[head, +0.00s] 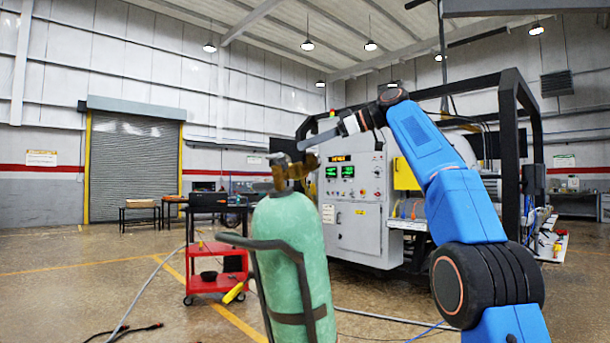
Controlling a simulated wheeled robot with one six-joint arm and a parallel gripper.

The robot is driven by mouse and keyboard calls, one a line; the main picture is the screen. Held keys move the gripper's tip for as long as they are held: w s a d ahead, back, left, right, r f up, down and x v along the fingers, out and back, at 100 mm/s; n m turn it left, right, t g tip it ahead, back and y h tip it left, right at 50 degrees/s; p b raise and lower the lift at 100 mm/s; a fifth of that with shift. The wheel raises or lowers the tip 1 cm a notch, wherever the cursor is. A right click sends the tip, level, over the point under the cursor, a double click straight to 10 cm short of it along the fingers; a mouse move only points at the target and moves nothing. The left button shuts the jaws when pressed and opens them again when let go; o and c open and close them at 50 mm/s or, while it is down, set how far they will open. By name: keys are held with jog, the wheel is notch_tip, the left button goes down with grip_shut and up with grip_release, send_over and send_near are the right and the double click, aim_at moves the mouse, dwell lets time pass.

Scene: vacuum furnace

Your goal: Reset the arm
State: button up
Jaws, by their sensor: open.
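My gripper (292,150) is at the end of my blue arm, which reaches up and to the left across the view. It is just above the brass valve of a green gas cylinder (289,245) in the picture. The gripper is open, and I see nothing held in it. Whether it touches the valve or is apart from it, I cannot tell from this one view.
The cylinder stands in a dark metal cart frame (306,290). A grey control cabinet (352,215) with green displays stands behind my arm. A red tool cart (216,283) is to the left. Cables and a hose (140,290) lie on the floor. The left floor is mostly clear.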

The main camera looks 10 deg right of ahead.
jog(key=s+d+f+m+h, duration=0.4)
jog(key=s+f, duration=1.2)
jog(key=f, duration=0.4)
jog(key=s+d+f+m+g+h, duration=0.1)
jog(key=s+d+f+m+h, duration=0.3)
jog(key=s+f, duration=1.3)
jog(key=s+d+f+m+h, duration=0.4)
jog(key=s+d+f+m, duration=0.3)
jog(key=s+f, duration=0.9)
notch_tip(320, 180, down, 9)
jog(key=shift+s+d+r+g+h, duration=0.15)
jog(key=shift+d+g+h, duration=0.15)
jog(key=shift+d, duration=0.95)
